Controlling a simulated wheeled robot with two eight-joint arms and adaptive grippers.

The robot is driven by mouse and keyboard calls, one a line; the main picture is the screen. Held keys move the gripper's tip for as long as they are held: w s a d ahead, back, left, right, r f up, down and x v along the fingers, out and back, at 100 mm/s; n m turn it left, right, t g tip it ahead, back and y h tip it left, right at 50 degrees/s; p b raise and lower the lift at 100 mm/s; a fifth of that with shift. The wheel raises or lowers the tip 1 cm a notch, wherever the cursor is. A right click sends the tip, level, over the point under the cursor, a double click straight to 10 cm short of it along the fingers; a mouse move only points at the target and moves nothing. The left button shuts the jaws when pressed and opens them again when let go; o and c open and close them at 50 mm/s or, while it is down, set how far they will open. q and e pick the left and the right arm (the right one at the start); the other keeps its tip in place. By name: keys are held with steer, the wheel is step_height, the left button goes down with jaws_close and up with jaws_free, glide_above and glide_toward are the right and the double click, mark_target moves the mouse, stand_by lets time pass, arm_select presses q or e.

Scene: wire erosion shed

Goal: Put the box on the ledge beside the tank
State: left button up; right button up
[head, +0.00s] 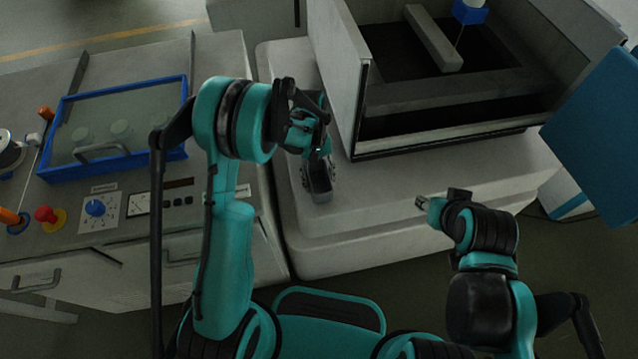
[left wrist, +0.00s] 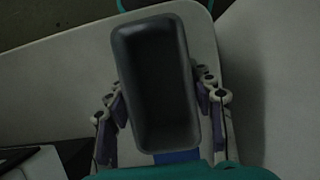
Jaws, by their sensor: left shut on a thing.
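The box is a small grey open-topped bin (head: 319,184), seen at the middle of the head view. My left gripper (head: 314,165) is shut on it, over the pale ledge (head: 345,215) to the left of and in front of the tank (head: 450,132). In the left wrist view the box (left wrist: 155,85) is empty and dark inside, with the fingers of my left gripper (left wrist: 160,100) on its two long sides. I cannot tell whether its base touches the ledge. My right gripper (head: 425,203) is near the ledge's right front, apart from the box; its fingers are unclear.
A control bench with a blue-framed tray (head: 62,172), a red button (head: 45,214) and a blue knob (head: 95,208) stands at the left. The tank's pale side panel (head: 340,75) rises close by the left gripper. The ledge's front strip (head: 420,187) is bare.

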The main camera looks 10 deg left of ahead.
arm_select(q)
steer(key=shift+f, duration=0.4)
steer(key=shift+r, duration=0.15)
steer(key=o, duration=0.8)
steer(key=shift+f, duration=0.25)
steer(key=o, duration=0.5)
steer(key=shift+c, duration=0.2)
steer(key=shift+r, duration=0.1)
